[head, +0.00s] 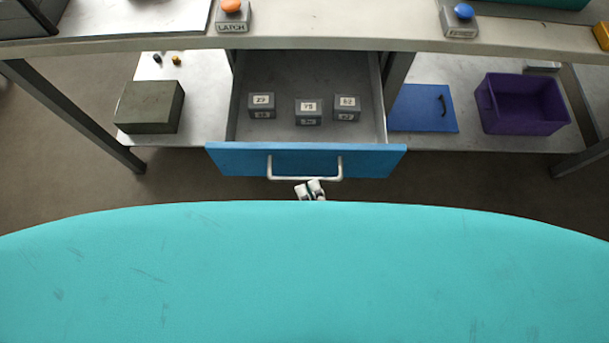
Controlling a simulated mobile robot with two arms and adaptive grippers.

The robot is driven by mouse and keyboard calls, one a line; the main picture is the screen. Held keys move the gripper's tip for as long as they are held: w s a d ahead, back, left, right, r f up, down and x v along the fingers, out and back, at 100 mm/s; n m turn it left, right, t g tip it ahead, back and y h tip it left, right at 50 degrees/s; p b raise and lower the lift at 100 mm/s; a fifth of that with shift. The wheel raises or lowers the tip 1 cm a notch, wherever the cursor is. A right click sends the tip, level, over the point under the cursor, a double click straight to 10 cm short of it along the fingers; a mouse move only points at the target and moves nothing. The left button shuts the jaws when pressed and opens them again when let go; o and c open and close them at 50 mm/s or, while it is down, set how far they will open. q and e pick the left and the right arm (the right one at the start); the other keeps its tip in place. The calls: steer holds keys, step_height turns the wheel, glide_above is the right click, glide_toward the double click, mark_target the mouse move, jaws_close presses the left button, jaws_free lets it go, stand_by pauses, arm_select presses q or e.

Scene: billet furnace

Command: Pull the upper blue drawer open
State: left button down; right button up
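The upper blue drawer (228,160) is pulled out from under the bench, and its grey inside shows. My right gripper (311,189) is just below the handle, with two pale fingertips showing; the rest is hidden behind my teal body. I cannot tell whether it touches the handle or whether its fingers are closed. My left gripper is not in view.
The bench top (340,38) carries an orange button marked LATCH (231,6) and a blue button (463,11). On the lower shelf are a dark green block (150,107), a blue panel (420,108) and a purple bin (522,104). Bench legs stand at both sides.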

steer(key=v, duration=0.8)
